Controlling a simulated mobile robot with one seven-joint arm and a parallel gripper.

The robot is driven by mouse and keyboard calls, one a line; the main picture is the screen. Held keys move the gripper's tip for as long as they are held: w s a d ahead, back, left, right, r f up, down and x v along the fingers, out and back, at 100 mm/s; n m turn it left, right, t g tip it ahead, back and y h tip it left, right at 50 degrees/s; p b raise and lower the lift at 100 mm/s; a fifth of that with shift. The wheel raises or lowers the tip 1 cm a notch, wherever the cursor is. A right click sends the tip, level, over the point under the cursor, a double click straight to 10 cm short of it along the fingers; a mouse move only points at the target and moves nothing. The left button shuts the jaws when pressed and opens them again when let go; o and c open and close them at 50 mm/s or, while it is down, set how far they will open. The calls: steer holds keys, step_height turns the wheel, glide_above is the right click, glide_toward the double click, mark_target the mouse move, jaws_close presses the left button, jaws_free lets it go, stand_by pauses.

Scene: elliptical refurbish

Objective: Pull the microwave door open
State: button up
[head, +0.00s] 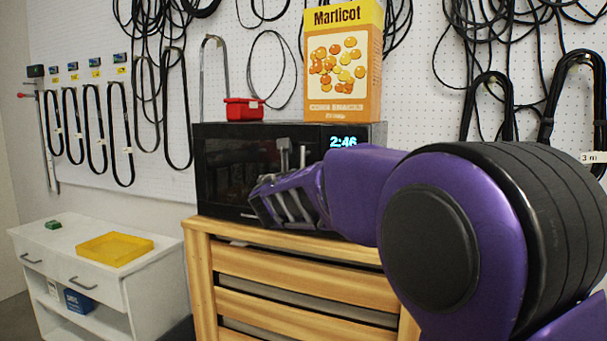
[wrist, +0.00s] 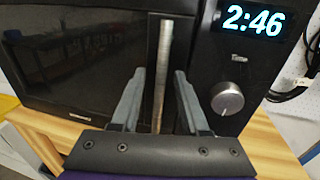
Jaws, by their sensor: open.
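The black microwave (head: 350,128) stands on a wooden cabinet. Its dark glass door (head: 228,165) looks shut; the door also shows in the wrist view (wrist: 75,55). A grey vertical handle bar (wrist: 164,62) runs along the door's right side. My gripper (wrist: 160,75) is open in front of the door, with one finger to each side of the handle in the picture. A small gap shows between the bar and each finger. I cannot tell how deep the fingers reach around it. In the head view my purple arm hides the microwave's lower right part.
The control panel shows a lit clock (wrist: 254,20) and a silver knob (wrist: 227,98), right of the fingers. A yellow box (head: 343,65) and red bin (head: 243,109) sit on top. The wooden cabinet (head: 290,262) is below; a white cabinet (head: 50,238) stands left.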

steer(key=shift+s, duration=0.1)
jaws_close()
steer(key=shift+r, duration=0.1)
stand_by(1.1)
